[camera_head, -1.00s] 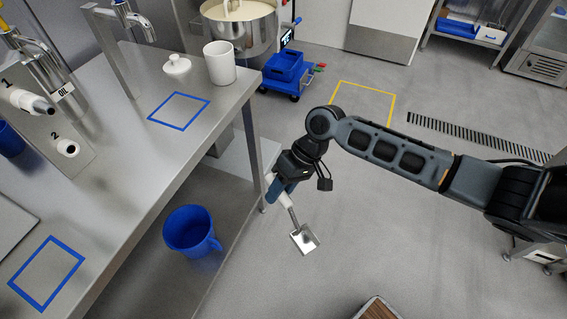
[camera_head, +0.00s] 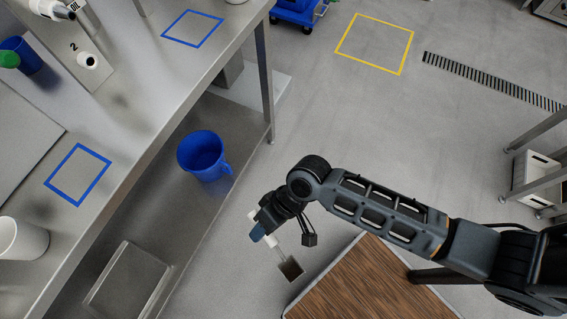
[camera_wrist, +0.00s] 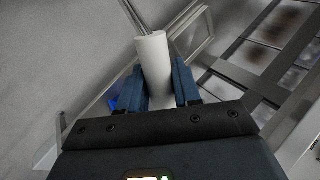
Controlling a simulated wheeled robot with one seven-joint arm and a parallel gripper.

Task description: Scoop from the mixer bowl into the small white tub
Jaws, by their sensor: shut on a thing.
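My gripper (camera_head: 264,226) is shut on the white handle of a scoop, above the floor beside the steel table. The scoop's square metal head (camera_head: 290,270) hangs down and right; its inside looks dark, and I cannot tell whether it holds anything. In the wrist view the white handle (camera_wrist: 153,62) sits between my blue fingers, its thin metal shaft running up out of the picture. A white tub (camera_head: 20,240) stands on the table at the left edge, partly cut off. The base of another white container (camera_head: 236,2) shows at the top edge. The mixer bowl is out of view.
The steel table (camera_head: 130,135) bears two blue taped squares. A blue jug (camera_head: 203,157) and a steel tray (camera_head: 125,285) are on its lower shelf. A wooden-topped piece (camera_head: 370,285) lies near my arm. A yellow floor square (camera_head: 375,42) lies in open floor.

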